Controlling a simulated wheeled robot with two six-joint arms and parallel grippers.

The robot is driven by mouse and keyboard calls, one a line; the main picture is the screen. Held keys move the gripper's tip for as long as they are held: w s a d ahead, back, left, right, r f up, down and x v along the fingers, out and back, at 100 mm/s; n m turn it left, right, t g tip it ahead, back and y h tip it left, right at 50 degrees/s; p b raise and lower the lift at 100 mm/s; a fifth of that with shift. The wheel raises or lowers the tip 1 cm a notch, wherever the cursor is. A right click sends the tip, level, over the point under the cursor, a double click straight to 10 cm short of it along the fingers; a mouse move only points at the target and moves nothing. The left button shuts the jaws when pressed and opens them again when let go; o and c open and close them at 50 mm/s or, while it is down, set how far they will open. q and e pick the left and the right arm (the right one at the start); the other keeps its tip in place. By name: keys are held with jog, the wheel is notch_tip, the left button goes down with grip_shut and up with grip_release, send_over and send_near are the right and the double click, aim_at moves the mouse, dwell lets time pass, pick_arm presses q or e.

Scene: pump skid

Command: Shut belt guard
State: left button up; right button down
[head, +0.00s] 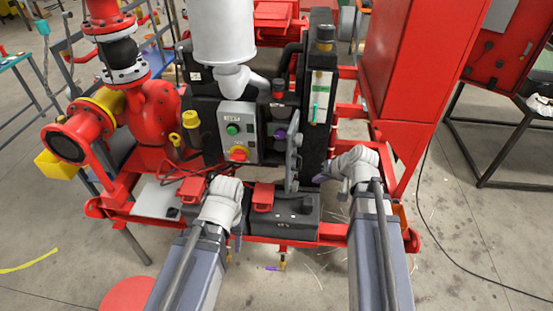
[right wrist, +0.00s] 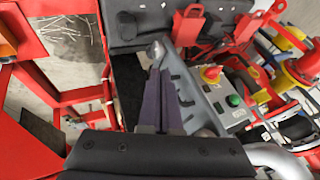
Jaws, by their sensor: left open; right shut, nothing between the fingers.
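The belt guard (head: 293,160) is a grey slotted panel that stands out from the dark machine body, seen nearly edge-on in the head view. It also shows in the right wrist view (right wrist: 187,95), just right of my fingers. My right gripper (head: 320,179) is shut and empty beside the guard's right side. Its fingers also show in the right wrist view (right wrist: 157,60), pointing along the panel; I cannot tell whether they touch it. My left gripper (head: 236,240) is low at the front of the skid, away from the guard; its fingers are mostly hidden by its wrist.
A tall red cabinet (head: 405,60) stands at the right. Red pump piping (head: 158,115) fills the left.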

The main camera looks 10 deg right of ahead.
aim_at(289, 177)
pick_arm(q)
notch_tip(289, 177, down, 7)
jog(key=b, duration=0.7)
jog(key=shift+w+a+b, duration=0.3)
jog(key=shift+a+b, duration=0.05)
jog(key=shift+b, duration=0.05)
pick_arm(e)
jog(key=w+a+f, duration=0.5)
jog(key=w+f, duration=0.1)
jog(key=w, duration=0.2)
jog(key=shift+w+a+f+t, duration=0.2)
jog(key=shift+a+f+t, duration=0.05)
jog(key=shift+f+t, duration=0.1)
pick_arm(q)
jog(key=shift+f, duration=0.1)
pick_arm(e)
jog(key=shift+w+a+m+h, duration=0.15)
jog(key=shift+a+m+h, duration=0.15)
jog(key=shift+a+m, duration=0.45)
jog(key=shift+w+a+m+h, duration=0.85)
jog(key=shift+w+a+m, duration=0.7)
jog(key=shift+w, duration=1.25)
jog(key=shift+w+a+m+h, duration=0.8)
jog(key=shift+w+a+m, duration=0.35)
jog(key=shift+w+a, duration=1.3)
jog(key=shift+w+a+m+h, duration=0.85)
jog(key=shift+w+a+m, duration=0.5)
jog(key=shift+w, duration=1.85)
